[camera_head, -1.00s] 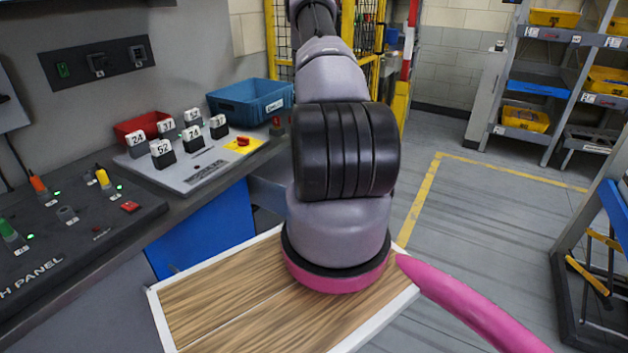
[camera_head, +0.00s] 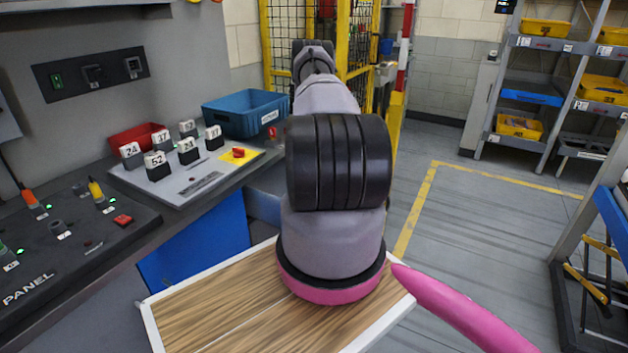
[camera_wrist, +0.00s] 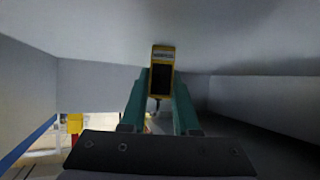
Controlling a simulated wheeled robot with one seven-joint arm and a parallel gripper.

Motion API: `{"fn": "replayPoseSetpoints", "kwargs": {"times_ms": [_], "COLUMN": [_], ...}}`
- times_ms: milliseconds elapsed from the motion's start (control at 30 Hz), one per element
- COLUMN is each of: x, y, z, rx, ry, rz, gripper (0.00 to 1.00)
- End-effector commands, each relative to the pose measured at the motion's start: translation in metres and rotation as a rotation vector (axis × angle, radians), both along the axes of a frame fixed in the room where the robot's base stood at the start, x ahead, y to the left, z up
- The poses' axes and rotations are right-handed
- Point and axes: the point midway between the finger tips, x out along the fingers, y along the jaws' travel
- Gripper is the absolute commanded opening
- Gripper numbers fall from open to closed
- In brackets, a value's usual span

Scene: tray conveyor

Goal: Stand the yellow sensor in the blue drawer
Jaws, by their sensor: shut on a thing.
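The yellow sensor (camera_wrist: 162,76), with a dark face, stands roughly upright in the wrist view. My gripper (camera_wrist: 161,95) is shut on it, with a teal finger on each side. Pale grey surfaces surround it in that view; I cannot tell whether they belong to a drawer. In the head view my arm hides the gripper and sensor. A blue front panel (camera_head: 195,240) shows below the bench, left of my arm; I cannot tell whether it is the blue drawer or whether it is open.
The bench holds a control panel (camera_head: 68,255), a board of numbered blocks (camera_head: 185,178), a red bin (camera_head: 137,135) and a blue bin (camera_head: 247,112). Shelves with yellow bins (camera_head: 519,126) stand at the right. The floor (camera_head: 480,240) between is clear.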

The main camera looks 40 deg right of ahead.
Motion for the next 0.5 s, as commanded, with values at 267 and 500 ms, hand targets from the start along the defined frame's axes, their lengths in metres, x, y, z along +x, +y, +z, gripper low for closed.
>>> {"fn": "replayPoseSetpoints", "kwargs": {"times_ms": [267,500], "x": [0.0006,0.0007], "y": [0.0001,0.0], "z": [-0.0011,-0.0012], "rx": [0.0,-0.001], "ry": [-0.001,-0.001], "rz": [0.001,0.0], "gripper": [0.0,0.59]}}
